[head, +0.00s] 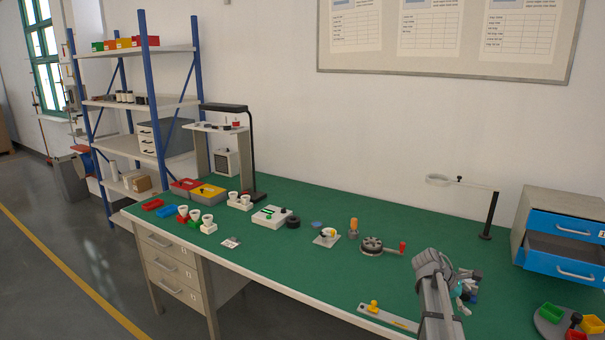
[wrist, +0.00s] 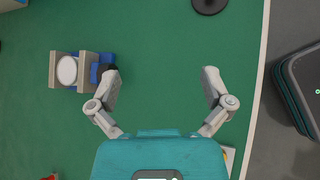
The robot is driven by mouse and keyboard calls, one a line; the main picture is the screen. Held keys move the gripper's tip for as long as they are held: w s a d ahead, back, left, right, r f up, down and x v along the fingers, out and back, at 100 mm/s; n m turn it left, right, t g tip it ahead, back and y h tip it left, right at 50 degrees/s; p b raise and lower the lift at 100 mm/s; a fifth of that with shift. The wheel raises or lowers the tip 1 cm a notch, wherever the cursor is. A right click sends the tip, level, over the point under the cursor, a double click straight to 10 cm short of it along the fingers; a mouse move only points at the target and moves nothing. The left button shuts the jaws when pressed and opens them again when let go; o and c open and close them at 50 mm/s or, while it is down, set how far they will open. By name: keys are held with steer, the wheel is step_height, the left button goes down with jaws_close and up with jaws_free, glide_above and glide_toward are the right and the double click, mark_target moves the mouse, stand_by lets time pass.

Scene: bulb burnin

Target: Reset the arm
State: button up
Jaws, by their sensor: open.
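My gripper (wrist: 161,80) is open and empty over the green bench top (wrist: 165,35). Only bare green surface shows between its fingertips in the wrist view. In the head view my gripper (head: 465,289) is at the right front of the bench, partly hidden behind my grey arm. A grey and blue block with a white disc (wrist: 67,70) lies just left of the left finger in the wrist view; I cannot tell whether they touch.
A ring on a black stand (head: 487,215) and a blue drawer cabinet (head: 562,225) stand at the right. A crank-handled wheel (head: 372,245), a tester box (head: 271,216) and bulb sockets (head: 208,226) stand further left. The wrist view shows the bench edge (wrist: 257,80) at right.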

steer(key=s+a+f+m+t+y+b, duration=0.1)
steer(key=s+a+f+m+y+b, duration=0.3)
steer(key=a, duration=0.7)
steer(key=s+a+f+m+y+b, duration=0.15)
steer(key=s+a+f+m, duration=0.35)
steer(key=a, duration=0.6)
steer(key=s+a+f+m+t+y+b, duration=0.1)
steer(key=s+a+f+m+y+b, duration=0.25)
steer(key=s+a, duration=0.5)
step_height(320, 180, up, 13)
steer(key=w+a+p, duration=0.1)
steer(key=w+p, duration=0.1)
steer(key=p, duration=1.4)
steer(key=shift+a, duration=0.35)
steer(key=shift+w+f+n, duration=0.1)
steer(key=shift+n, duration=0.15)
